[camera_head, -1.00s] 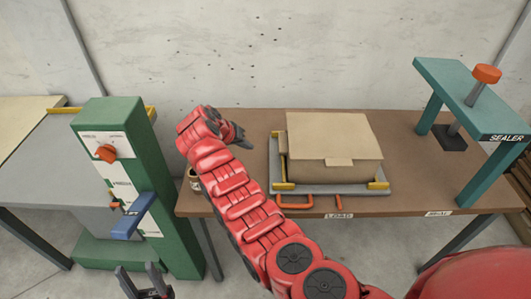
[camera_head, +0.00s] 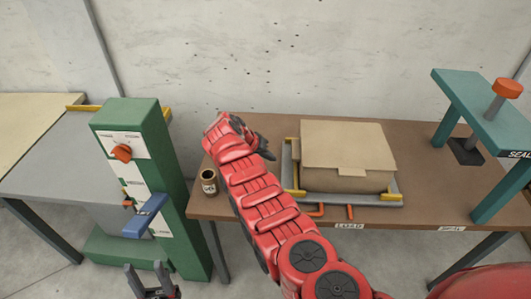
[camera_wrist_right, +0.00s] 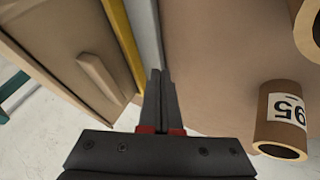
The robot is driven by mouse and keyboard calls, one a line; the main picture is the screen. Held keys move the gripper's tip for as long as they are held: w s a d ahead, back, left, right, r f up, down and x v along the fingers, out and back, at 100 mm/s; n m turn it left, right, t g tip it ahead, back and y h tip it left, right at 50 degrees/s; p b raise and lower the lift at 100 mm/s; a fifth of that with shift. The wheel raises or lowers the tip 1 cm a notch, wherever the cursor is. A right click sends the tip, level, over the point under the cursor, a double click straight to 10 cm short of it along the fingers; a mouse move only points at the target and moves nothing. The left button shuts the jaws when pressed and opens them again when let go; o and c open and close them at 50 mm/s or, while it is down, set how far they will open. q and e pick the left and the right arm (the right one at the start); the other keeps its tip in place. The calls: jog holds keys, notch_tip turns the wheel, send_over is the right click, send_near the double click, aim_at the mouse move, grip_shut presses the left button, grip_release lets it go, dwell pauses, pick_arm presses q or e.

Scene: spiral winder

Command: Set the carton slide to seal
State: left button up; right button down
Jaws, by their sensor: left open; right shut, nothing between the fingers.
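The carton slide is a grey tray (camera_head: 375,199) with yellow corner rails and an orange handle (camera_head: 318,213), on the brown table above the LOAD label (camera_head: 349,226). A closed brown carton (camera_head: 347,157) sits on it. The SEAL label (camera_head: 452,229) is further right. My right gripper (camera_head: 268,150) is left of the slide, near its back left corner. In the right wrist view its fingers (camera_wrist_right: 160,78) are shut and empty, pointing along the slide's grey edge (camera_wrist_right: 146,40) and yellow rail; contact is unclear. My left gripper (camera_head: 146,267) is open, low at the left.
The teal sealer (camera_head: 480,105) with an orange knob stands at the table's right end. A small labelled brown container (camera_head: 209,182) stands at the table's left edge; it is also in the right wrist view (camera_wrist_right: 281,130). A green control post (camera_head: 150,180) stands left.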

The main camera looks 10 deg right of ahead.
aim_at(292, 165)
jog(key=shift+w+d+f, duration=0.1)
jog(key=shift+d+f, duration=0.15)
jog(key=shift+f, duration=0.2)
jog(key=b+x, duration=0.2)
jog(key=x, duration=0.1)
jog(key=shift+a+f+b, duration=0.1)
jog(key=shift+a+b, duration=0.05)
jog(key=shift+b, duration=0.15)
jog(key=d+p, duration=0.2)
jog(key=s+d+p, duration=0.1)
jog(key=p, duration=0.1)
jog(key=shift+r, duration=0.3)
jog(key=shift+d+f, duration=0.15)
jog(key=shift+d, duration=0.4)
jog(key=shift+p, duration=0.3)
